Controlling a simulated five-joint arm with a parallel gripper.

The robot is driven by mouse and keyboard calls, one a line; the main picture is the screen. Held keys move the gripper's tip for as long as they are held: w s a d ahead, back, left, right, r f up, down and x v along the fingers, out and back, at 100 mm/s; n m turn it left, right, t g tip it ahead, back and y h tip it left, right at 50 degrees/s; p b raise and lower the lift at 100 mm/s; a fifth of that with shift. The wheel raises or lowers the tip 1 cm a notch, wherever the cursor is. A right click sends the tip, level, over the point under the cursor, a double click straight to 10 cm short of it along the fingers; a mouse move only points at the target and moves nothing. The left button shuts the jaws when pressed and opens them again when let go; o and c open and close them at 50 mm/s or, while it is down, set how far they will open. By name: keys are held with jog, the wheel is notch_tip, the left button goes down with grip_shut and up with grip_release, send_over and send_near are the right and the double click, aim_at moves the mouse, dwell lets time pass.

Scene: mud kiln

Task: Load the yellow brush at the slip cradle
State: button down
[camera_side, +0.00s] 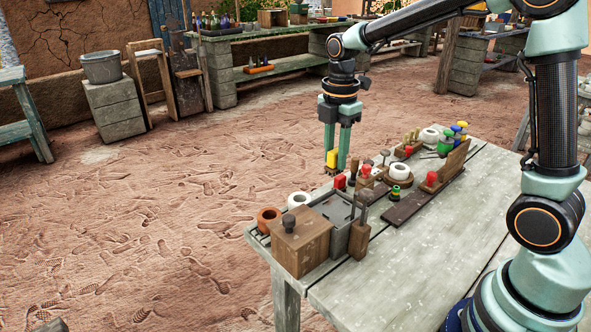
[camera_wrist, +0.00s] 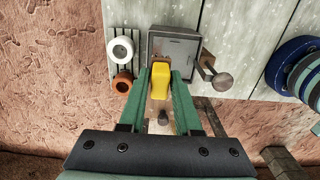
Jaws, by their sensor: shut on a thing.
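My gripper (camera_side: 338,150) hangs above the far edge of the table, its fingers pointing down. In the wrist view the yellow brush (camera_wrist: 160,78) sits between the two green fingertips (camera_wrist: 161,86). Beyond it in that view is a grey rectangular tray (camera_wrist: 182,45), also in the side view (camera_side: 332,204) at the table's near left part. No label shows which thing is the slip cradle; the grey tray may be it. The brush is held clear of the table.
A wooden box with a dark knob (camera_side: 300,245) stands beside the tray. The table's right front (camera_side: 420,260) is bare.

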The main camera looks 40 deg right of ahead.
jog(key=shift+s+a+f, duration=0.2)
jog(key=shift+s+f, duration=0.25)
jog(key=shift+f, duration=0.75)
jog(key=shift+s+a+f, duration=0.2)
jog(key=shift+s+f, duration=0.2)
jog(key=shift+f, duration=0.75)
jog(key=shift+s+a+f, duration=0.2)
jog(key=shift+s+f, duration=0.25)
jog(key=shift+f, duration=0.75)
jog(key=shift+f, duration=0.8)
jog(key=shift+r, duration=0.1)
notch_tip(320, 180, up, 7)
dwell(0.7)
jog(key=r+m, duration=0.2)
jog(key=m, duration=0.4)
jog(key=s+r+m, duration=0.1)
jog(key=m, duration=0.5)
jog(key=r+m, duration=0.2)
jog(key=m, duration=0.4)
jog(key=shift+s+a+r, duration=0.15)
jog(key=shift+a+r, duration=0.1)
jog(key=shift+r, duration=0.1)
